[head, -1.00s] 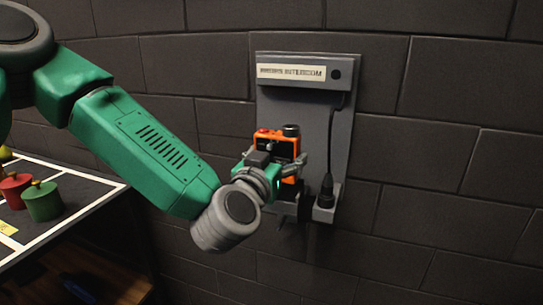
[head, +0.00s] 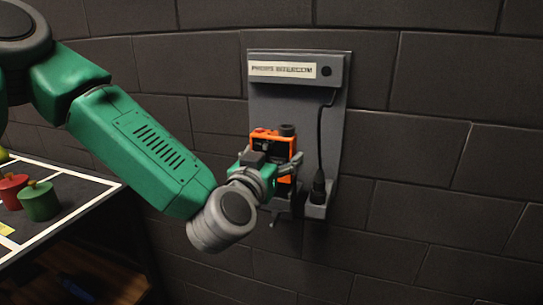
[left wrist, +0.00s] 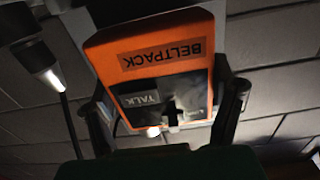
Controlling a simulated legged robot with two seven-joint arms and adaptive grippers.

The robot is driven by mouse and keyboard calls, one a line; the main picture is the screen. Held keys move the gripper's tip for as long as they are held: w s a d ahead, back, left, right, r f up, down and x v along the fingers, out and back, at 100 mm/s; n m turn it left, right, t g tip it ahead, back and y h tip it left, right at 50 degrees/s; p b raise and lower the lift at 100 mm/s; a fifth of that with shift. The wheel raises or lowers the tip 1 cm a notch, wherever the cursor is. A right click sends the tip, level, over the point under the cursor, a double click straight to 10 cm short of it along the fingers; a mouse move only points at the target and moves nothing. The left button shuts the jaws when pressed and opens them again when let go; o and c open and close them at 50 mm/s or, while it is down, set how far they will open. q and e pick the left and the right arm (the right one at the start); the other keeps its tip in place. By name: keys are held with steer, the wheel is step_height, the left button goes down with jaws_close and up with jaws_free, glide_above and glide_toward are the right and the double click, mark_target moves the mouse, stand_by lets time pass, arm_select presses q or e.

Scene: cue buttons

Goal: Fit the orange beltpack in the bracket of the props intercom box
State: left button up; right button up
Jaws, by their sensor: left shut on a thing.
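The orange beltpack (head: 288,165) is upright in front of the grey props intercom box (head: 262,100) on the wall. It also shows in the left wrist view (left wrist: 208,85), upside down in the picture, with its BELTPACK label and TALK panel facing the camera. My left gripper (head: 270,170) is shut on the beltpack, one finger at each side. The bracket (head: 278,204) at the panel's foot is partly hidden by my gripper. I cannot tell whether the beltpack is seated in it or just above. My right gripper is not in view.
A black cable (head: 321,135) runs from the box's top housing down to a plug (head: 318,185) right of the beltpack; it also shows in the left wrist view (left wrist: 70,120). A table (head: 75,215) with red (head: 10,190) and green (head: 40,202) pieces stands at left.

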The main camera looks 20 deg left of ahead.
arm_select(q)
steer(key=shift+a+f, duration=0.15)
steer(key=shift+a, duration=0.6)
steer(key=shift+d+f+b, duration=0.4)
steer(key=shift+d+f, duration=0.1)
steer(key=shift+d, duration=0.05)
steer(key=shift+a+f+b, duration=0.35)
steer(key=shift+a+f, duration=0.05)
steer(key=shift+f, duration=0.15)
steer(key=shift+d+f+b, duration=0.25)
steer(key=shift+f+b, duration=0.1)
steer(key=shift+f, duration=0.15)
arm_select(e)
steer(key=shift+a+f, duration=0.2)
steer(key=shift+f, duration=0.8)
arm_select(q)
steer(key=shift+a+f+b, duration=0.1)
steer(key=shift+f+b, duration=0.55)
steer(key=shift+f, duration=0.4)
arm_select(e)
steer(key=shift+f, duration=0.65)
arm_select(q)
steer(key=o, duration=1.4)
